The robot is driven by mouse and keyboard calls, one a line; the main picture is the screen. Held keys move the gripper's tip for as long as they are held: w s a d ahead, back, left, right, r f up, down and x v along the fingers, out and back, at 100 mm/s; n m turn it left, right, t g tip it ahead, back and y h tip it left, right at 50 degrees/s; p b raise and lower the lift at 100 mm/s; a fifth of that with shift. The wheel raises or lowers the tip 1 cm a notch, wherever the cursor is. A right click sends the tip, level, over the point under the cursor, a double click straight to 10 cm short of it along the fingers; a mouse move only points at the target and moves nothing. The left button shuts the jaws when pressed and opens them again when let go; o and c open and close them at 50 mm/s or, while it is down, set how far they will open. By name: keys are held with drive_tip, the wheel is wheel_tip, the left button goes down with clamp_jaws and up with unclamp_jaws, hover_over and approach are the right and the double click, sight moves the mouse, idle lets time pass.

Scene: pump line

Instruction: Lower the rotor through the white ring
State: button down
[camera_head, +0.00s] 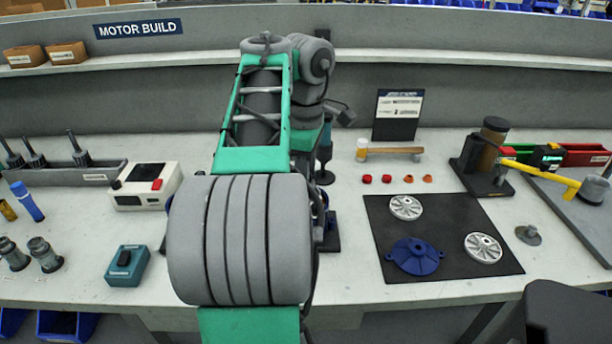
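My own grey and green arm fills the middle of the head view and hides the bench behind it. My gripper does not show, and neither does anything it may hold. I can make out no white ring. Three dark upright pieces with thin shafts, possibly rotors (81,149), stand in a grey rack (102,174) at the left. A dark upright tool or stand (325,176) shows partly just right of my arm, with a dark base (331,232) nearer to me; I cannot tell what it is.
A black mat (450,266) at right bears a blue flanged cover (415,256) and two silver discs (406,207). A white box (147,186) and teal box (127,265) stand left. A yellow lever (540,174) juts out at far right.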

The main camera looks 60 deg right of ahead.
drive_tip(key=shift+f+b, duration=0.6)
drive_tip(key=shift+f, duration=0.25)
drive_tip(key=shift+r, duration=0.1)
wheel_tip(320, 180, up, 11)
drive_tip(key=p, duration=1)
idle(0.5)
drive_tip(key=shift+f, duration=0.25)
drive_tip(key=shift+f+b, duration=1.6)
drive_tip(key=shift+f+b, duration=1.65)
drive_tip(key=shift+b, duration=0.05)
idle(1.2)
